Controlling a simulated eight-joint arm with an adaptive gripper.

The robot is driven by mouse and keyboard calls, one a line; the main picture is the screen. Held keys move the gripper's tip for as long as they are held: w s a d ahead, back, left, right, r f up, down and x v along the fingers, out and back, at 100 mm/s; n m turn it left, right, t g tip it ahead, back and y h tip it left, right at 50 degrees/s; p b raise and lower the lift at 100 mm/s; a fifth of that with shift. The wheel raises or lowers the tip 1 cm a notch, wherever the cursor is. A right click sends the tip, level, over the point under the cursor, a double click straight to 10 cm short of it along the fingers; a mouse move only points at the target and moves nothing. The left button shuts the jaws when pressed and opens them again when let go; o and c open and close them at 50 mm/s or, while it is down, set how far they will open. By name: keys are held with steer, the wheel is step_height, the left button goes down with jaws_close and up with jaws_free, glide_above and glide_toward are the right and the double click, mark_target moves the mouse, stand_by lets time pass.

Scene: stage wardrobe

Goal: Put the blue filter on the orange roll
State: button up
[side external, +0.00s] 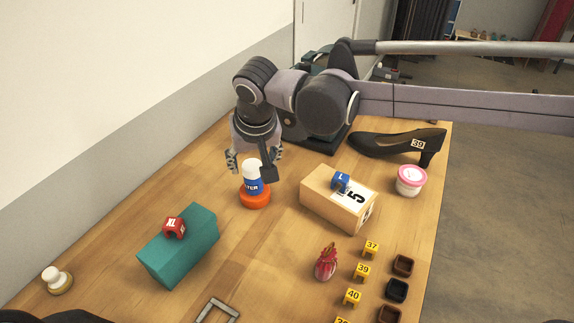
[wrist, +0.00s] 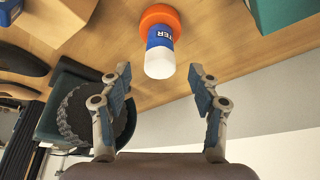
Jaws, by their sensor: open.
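The blue filter (side external: 253,183) is a small blue cylinder with a white top and white lettering. It stands upright on the orange roll (side external: 255,199), which lies flat on the table. In the wrist view the filter (wrist: 160,40) points its white end toward my gripper, with the orange roll (wrist: 160,16) behind it. My gripper (side external: 254,160) is just above and behind the filter in the side view. In the wrist view my gripper (wrist: 163,82) is open and empty, its fingers apart on either side, clear of the filter.
A teal box (side external: 190,250) with a red XL tag (side external: 174,228) stands front left. A cardboard box (side external: 322,208) with a blue L tag (side external: 341,180) stands to the right. A black shoe (side external: 395,143), a pink-lidded tub (side external: 411,180) and yellow number tags (side external: 371,248) lie further right.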

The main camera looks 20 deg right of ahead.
steer(key=s+d+r, duration=0.2)
steer(key=d+r, duration=0.1)
steer(key=d, duration=0.5)
steer(key=s+d+r, duration=0.2)
steer(key=d, duration=0.5)
steer(key=s+d+r, duration=0.2)
steer(key=d+r, duration=0.1)
steer(key=d, duration=0.5)
steer(key=s+d+f+t, duration=0.1)
steer(key=s+d+f, duration=0.3)
steer(key=s+d, duration=0.3)
steer(key=s+d+f+t, duration=0.1)
steer(key=s+d+f, duration=0.3)
steer(key=s+d, duration=0.4)
steer(key=shift+d+t, duration=0.4)
steer(key=shift+d, duration=0.05)
